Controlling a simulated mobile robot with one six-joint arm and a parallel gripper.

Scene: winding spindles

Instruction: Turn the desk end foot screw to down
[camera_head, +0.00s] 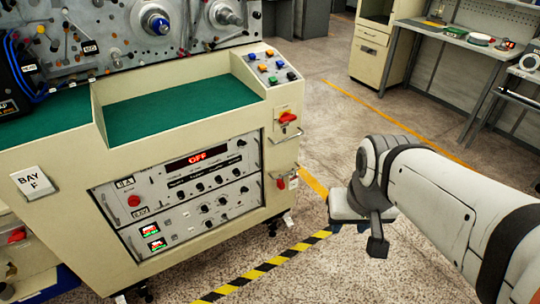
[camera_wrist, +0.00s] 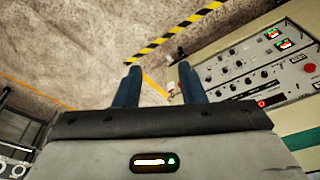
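The cream machine (camera_head: 190,85) stands on short dark feet. One foot (camera_head: 288,219) shows small at its right lower corner, and another (camera_head: 145,292) shows low at the front. A dark foot-like part also shows in the wrist view (camera_wrist: 179,52), near the striped tape. Which foot is the desk end one, and how its screw is set, is too small to tell. My gripper (camera_head: 352,228) hangs over the floor to the right of the machine, apart from it. In the wrist view my gripper (camera_wrist: 157,70) has its two blue fingers spread, with nothing between them.
The front panel (camera_head: 185,190) has an OFF display, knobs and a red button. Bare floor is free around my gripper; a bench (camera_head: 450,38) stands behind.

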